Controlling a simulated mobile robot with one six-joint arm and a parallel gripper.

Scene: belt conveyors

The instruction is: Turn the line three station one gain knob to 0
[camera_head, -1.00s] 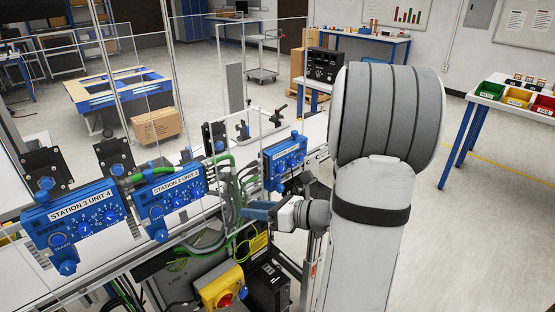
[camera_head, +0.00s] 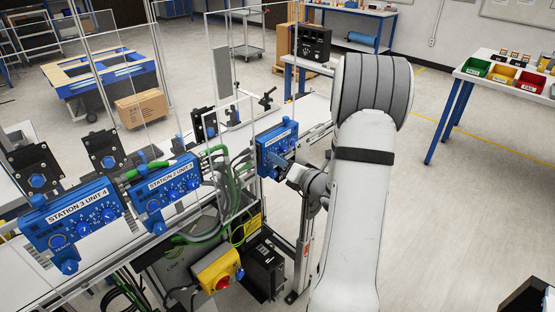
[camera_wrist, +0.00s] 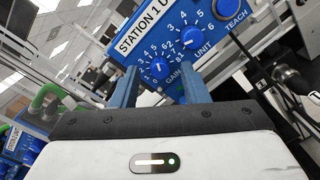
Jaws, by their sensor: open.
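The blue Station 1 control box (camera_head: 272,147) is at the centre of the head view. In the wrist view it fills the upper middle, with a white "STATION 1" label (camera_wrist: 142,34). Its blue gain knob (camera_wrist: 160,68) has a white pointer mark aimed roughly left, toward the low-middle numbers; I cannot read the exact value. The unit knob (camera_wrist: 192,38) is up and to the right of it. My gripper (camera_wrist: 161,76) is open, its blue fingers on either side of the gain knob; contact cannot be told. In the head view my gripper (camera_head: 283,166) is at the box's front.
The Station 2 box (camera_head: 168,190) and the Station 3 Unit 4 box (camera_head: 75,222) stand to the left on the same line. Green and grey cables (camera_head: 213,215) hang between boxes. A yellow switch box (camera_head: 217,272) is below. Clear floor lies right.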

